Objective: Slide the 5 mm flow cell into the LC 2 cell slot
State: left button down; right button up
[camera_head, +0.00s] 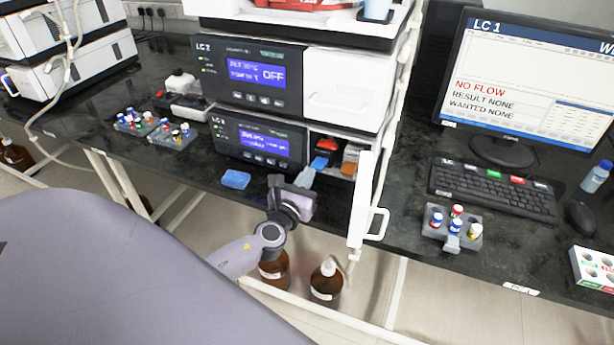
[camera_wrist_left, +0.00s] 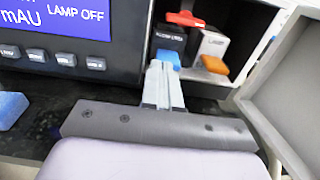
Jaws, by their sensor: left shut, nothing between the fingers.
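My left gripper (camera_head: 306,177) is shut and empty in front of the open compartment (camera_head: 345,141) of the lower LC 2 unit. Its fingers (camera_wrist_left: 162,84) point into the compartment in the left wrist view. A black cell block (camera_wrist_left: 169,38) with a blue front tab (camera_wrist_left: 168,58) sits inside, directly beyond the fingertips; I cannot tell whether they touch the tab. It also shows in the head view (camera_head: 327,146). To its right is a white block (camera_wrist_left: 213,43) with an orange tab (camera_wrist_left: 215,65). Neither label is legible enough to tell which is the 5 mm cell. My right gripper is not in view.
The compartment's white door (camera_head: 361,198) stands open to the right of the gripper. A blue block (camera_head: 236,179) lies on the bench at left. Vial racks (camera_head: 172,136) stand further left; another rack (camera_head: 453,230), a keyboard (camera_head: 493,191) and a monitor are at right.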

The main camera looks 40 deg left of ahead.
pick_arm(q)
jog(key=shift+w, duration=0.15)
jog(key=shift+x, duration=0.85)
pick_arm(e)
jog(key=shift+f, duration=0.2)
pick_arm(q)
jog(key=shift+a, duration=0.1)
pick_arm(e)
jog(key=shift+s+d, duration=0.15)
